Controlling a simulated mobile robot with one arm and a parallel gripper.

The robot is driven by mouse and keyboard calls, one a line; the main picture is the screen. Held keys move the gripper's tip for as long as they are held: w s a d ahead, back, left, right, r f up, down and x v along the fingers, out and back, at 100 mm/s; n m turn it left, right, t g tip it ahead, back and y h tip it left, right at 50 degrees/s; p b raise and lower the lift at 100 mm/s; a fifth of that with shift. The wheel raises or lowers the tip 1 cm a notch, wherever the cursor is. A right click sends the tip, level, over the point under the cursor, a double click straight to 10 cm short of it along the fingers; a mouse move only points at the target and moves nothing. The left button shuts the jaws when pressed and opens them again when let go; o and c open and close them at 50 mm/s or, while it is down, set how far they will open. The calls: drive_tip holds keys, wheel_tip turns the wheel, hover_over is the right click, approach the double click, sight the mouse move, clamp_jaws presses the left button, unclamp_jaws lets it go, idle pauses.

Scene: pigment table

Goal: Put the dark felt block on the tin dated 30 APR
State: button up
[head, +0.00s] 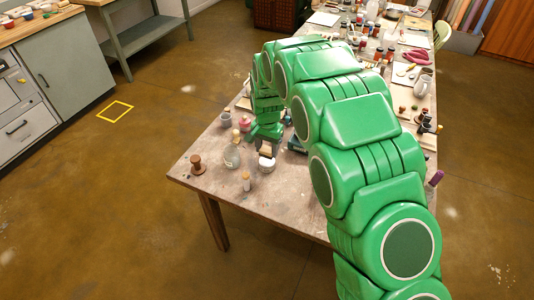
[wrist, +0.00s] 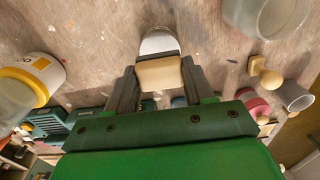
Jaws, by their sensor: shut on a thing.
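My gripper (wrist: 160,82) is shut on a small block (wrist: 160,73) whose visible face is tan; a dark felt side is not clear to me. The block also shows tan between the fingers in the head view (head: 266,151). Just beyond it in the wrist view is a round white tin (wrist: 160,44), partly hidden by the block. In the head view this white tin (head: 267,166) stands on the table right below my gripper. I cannot read a date on it, and cannot tell whether the block touches it.
In the wrist view a yellow-banded jar (wrist: 34,76) is left and a grey cup (wrist: 293,96) right.

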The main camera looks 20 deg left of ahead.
sight(267, 149)
drive_tip(key=shift+f, duration=1.45)
drive_tip(key=shift+f, duration=0.15)
drive_tip(key=o, duration=1)
wheel_tip(267, 149, up, 12)
drive_tip(key=shift+r, duration=0.1)
